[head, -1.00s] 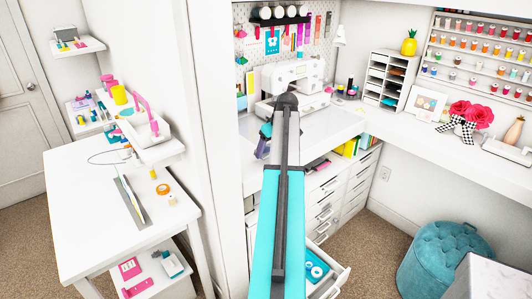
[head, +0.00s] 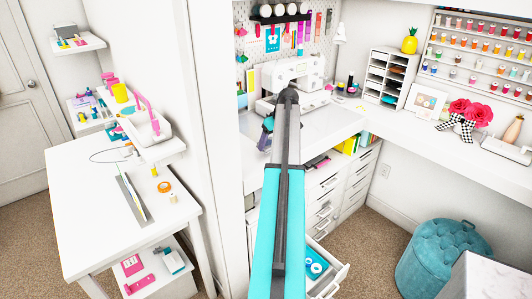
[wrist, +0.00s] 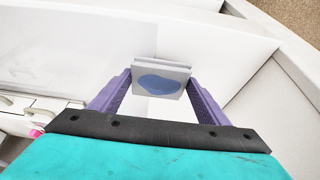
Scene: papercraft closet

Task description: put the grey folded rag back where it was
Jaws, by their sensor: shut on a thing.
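The grey folded rag (wrist: 172,67) is a small flat grey square with a blue patch on its face. It shows in the wrist view between the two purple fingers of my gripper (wrist: 160,84), which is shut on it. White surfaces lie beyond the rag in that view. In the head view my gripper (head: 266,134) is a small purple shape just left of my arm, in front of the white desk. My arm hides part of it there, and I cannot make out the rag.
A white sewing machine (head: 295,80) stands on the desk behind my arm. Below is a drawer unit (head: 325,195) with an open bottom drawer (head: 338,278) holding a teal item. A white side table (head: 95,215) stands left, a teal pouf (head: 440,260) right. Carpet lies between.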

